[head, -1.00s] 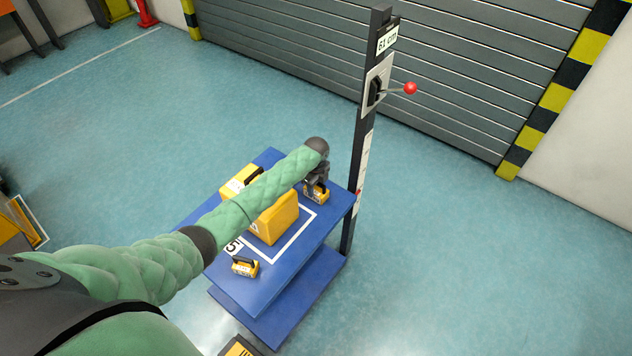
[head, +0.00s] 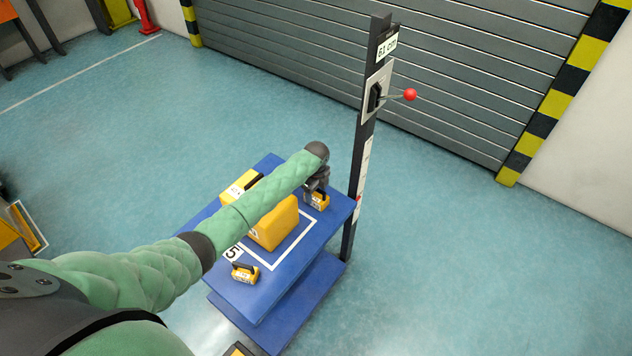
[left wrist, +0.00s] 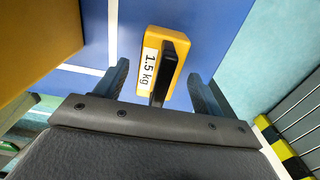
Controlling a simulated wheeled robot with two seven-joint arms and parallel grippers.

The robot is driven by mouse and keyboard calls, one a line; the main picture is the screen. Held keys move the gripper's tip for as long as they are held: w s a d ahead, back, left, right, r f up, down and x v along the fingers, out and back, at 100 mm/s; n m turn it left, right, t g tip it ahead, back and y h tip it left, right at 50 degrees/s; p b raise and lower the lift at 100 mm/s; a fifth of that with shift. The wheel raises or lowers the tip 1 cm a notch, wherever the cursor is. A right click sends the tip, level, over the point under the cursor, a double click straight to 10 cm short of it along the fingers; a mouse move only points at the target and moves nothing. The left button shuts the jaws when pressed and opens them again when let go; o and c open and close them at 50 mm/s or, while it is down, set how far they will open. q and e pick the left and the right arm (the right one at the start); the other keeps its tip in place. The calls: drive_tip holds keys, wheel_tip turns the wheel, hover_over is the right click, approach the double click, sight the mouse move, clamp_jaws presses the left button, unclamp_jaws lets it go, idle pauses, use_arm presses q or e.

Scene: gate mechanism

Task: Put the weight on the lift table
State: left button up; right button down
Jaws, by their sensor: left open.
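The blue lift table (head: 262,298) has a white outline on its top and stands beside a dark post. A small yellow weight (head: 318,202) with a black handle sits on its right corner. In the left wrist view this weight (left wrist: 158,62) is labelled 1.5 kg. My left gripper (head: 316,186) is just above it, open, and its fingers show to either side of the handle in the left wrist view (left wrist: 160,88). It is not closed on the weight. My right gripper is not in view.
A large yellow block (head: 275,225), another yellow weight (head: 240,187) and a small yellow weight (head: 244,274) also sit on the table. The post (head: 360,170) carries a 61 cm sign (head: 387,47) and a red-knobbed lever (head: 410,95). Floor to the right is clear.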

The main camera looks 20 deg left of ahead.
use_arm(q)
wheel_tip(320, 180, up, 10)
drive_tip(key=b, duration=0.3)
drive_tip(key=shift+f, duration=0.25)
drive_tip(key=shift+r+b, duration=0.35)
drive_tip(key=shift+r, duration=0.5)
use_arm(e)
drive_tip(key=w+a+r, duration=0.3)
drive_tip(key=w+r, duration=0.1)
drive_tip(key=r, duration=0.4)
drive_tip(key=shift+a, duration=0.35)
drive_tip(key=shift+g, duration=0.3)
